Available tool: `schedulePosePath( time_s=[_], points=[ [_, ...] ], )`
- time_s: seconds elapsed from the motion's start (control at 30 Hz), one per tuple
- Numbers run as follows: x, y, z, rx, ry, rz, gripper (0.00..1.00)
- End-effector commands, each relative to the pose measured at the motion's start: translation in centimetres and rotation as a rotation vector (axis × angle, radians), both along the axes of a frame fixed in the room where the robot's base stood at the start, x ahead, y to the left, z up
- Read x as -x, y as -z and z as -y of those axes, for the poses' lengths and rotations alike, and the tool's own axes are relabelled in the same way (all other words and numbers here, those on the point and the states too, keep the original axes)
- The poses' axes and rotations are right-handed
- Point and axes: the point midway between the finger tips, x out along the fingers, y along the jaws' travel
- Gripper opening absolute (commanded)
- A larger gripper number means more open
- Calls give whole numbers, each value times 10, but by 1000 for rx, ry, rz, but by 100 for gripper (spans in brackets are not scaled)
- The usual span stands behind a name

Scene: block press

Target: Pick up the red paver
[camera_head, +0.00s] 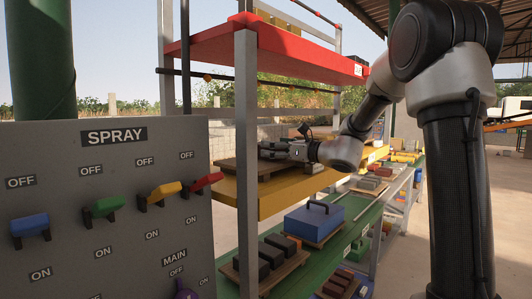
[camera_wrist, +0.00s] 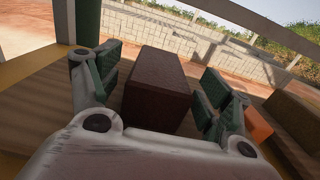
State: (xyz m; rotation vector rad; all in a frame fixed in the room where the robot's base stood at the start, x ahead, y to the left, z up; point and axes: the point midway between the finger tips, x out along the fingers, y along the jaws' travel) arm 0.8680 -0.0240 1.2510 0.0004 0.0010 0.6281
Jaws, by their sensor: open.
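A dark reddish-brown block, which looks like the red paver (camera_wrist: 155,88), lies on a wooden board (camera_wrist: 40,105) in the wrist view. My gripper (camera_wrist: 160,80) is open, with one green-padded finger on each side of the block. A gap shows on the left, and a narrower one on the right, so the fingers look apart from it. In the head view my gripper (camera_head: 268,150) reaches low over a board (camera_head: 228,168) on the yellow shelf (camera_head: 270,190). I cannot make out the paver clearly in that view.
An orange block (camera_wrist: 258,122) and a brown block (camera_wrist: 295,118) stand right of my gripper. A grey post (camera_head: 246,120) and a red upper shelf (camera_head: 270,45) are close by. The green lower shelf bears a blue box (camera_head: 313,222) and dark blocks (camera_head: 272,256). A spray panel (camera_head: 105,220) fills the left.

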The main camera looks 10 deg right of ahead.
Motion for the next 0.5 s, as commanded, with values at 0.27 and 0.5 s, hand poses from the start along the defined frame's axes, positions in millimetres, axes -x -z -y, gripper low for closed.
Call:
schedulePosePath(
  time_s=[0.27, 0.5],
  points=[
    [-16, -1, -11, 0, 0, 1, 79],
    [-15, -1, -11, 0, 0, 1, 48]
  ],
)
